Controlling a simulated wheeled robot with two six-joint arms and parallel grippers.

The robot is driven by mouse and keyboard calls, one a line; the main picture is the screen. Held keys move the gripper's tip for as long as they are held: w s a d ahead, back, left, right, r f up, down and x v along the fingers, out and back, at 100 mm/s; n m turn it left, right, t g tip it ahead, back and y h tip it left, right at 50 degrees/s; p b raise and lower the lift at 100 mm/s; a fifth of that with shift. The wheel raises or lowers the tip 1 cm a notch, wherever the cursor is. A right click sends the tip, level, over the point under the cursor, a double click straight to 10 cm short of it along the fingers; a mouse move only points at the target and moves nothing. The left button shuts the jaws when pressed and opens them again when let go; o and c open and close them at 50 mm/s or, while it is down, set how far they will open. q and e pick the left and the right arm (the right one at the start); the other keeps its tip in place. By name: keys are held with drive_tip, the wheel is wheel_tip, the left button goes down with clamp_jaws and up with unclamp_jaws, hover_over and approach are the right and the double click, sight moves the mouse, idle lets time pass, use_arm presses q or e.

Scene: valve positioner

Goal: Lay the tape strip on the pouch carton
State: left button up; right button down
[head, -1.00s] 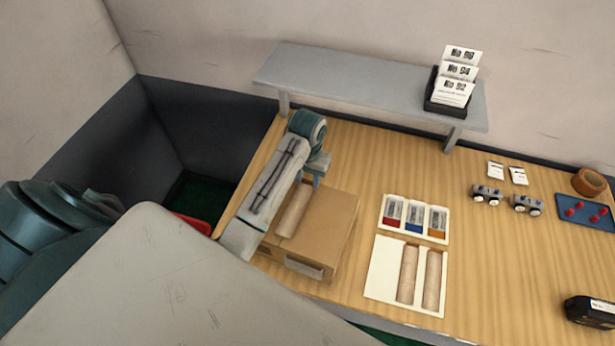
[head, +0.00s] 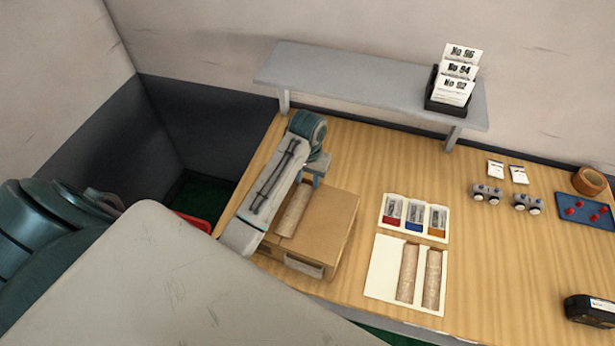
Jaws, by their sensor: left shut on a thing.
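The pouch carton (head: 336,232) is a brown box on the left part of the bench. A tan tape strip (head: 293,212) lies along the left part of its top; my left forearm hides some of its left side. My left gripper (head: 316,181) is at the strip's far end, just at the carton's top, and is shut on the tape strip. The jaws are small and partly hidden by my wrist. I cannot tell whether the whole strip touches the carton. My right gripper is out of view.
A white sheet (head: 382,268) holds two more tan strips, with a tray of small pouches (head: 414,218) behind it. A grey shelf (head: 360,84) with a card holder (head: 447,106) overhangs the back. Small fittings, a blue tray (head: 586,212) and a tape roll (head: 589,181) lie right. The bench centre-right is clear.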

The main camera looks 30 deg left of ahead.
use_arm(q)
drive_tip(key=shift+f, duration=0.15)
drive_tip(key=o, duration=1)
